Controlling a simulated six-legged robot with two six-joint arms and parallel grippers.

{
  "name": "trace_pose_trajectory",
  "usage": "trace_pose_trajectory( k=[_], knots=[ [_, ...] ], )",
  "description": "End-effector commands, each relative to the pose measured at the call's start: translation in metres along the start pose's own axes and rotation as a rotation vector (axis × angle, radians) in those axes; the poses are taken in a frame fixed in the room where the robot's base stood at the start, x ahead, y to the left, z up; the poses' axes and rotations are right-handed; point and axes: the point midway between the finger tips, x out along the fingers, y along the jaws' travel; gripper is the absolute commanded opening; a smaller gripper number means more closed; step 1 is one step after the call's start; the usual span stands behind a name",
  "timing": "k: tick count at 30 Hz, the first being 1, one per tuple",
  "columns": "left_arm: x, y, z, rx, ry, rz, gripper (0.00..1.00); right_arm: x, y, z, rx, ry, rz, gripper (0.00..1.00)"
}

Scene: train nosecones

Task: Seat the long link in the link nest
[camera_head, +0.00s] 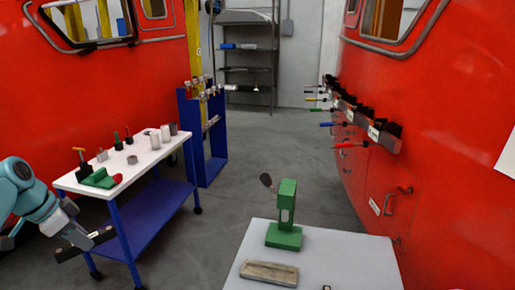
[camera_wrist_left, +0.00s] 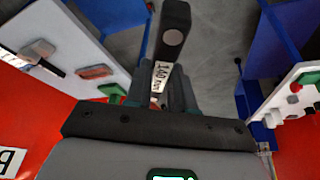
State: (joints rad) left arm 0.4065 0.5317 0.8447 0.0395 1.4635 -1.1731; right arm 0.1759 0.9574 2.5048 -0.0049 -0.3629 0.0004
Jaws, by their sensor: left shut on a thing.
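My left gripper (camera_head: 82,240) is at the lower left of the head view, beside the white-topped cart. It is shut on a long dark bar, the long link (camera_head: 104,236), held in the air clear of the grey table. In the left wrist view the link (camera_wrist_left: 172,32) is a black bar pointing away from the jaws, with a white printed label. A shallow tan tray, which looks like the link nest (camera_head: 269,264), lies at the near left of the grey table. Its recess looks empty. My right gripper is out of view.
The grey table (camera_head: 345,262) carries a green press (camera_head: 285,222) behind the tray. The cart (camera_head: 148,152) holds small parts and a green-and-red item (camera_head: 100,178). A blue rack (camera_head: 205,150) stands behind it. Red train walls flank both sides. Open floor separates cart and table.

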Motion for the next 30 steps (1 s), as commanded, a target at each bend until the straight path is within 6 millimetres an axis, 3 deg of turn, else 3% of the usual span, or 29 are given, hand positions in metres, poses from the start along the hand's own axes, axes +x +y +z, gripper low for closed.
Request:
trace_pose_trajectory(
  k=[6,15,20,24,30],
  knots=[
    [0.003,0.043,-0.050,0.123,0.002,0.051,0.00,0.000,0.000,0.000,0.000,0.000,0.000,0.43],
    [0.049,0.118,-0.081,0.197,-0.001,0.083,0.00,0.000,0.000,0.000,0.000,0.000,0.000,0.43],
    [0.090,0.163,-0.083,0.072,-0.001,0.032,0.00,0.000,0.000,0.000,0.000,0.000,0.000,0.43],
    [0.127,0.195,-0.073,-0.125,-0.001,-0.053,0.00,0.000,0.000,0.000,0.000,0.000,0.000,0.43],
    [0.157,0.207,-0.060,-0.376,0.001,-0.159,0.00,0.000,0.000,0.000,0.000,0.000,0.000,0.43]
  ],
)
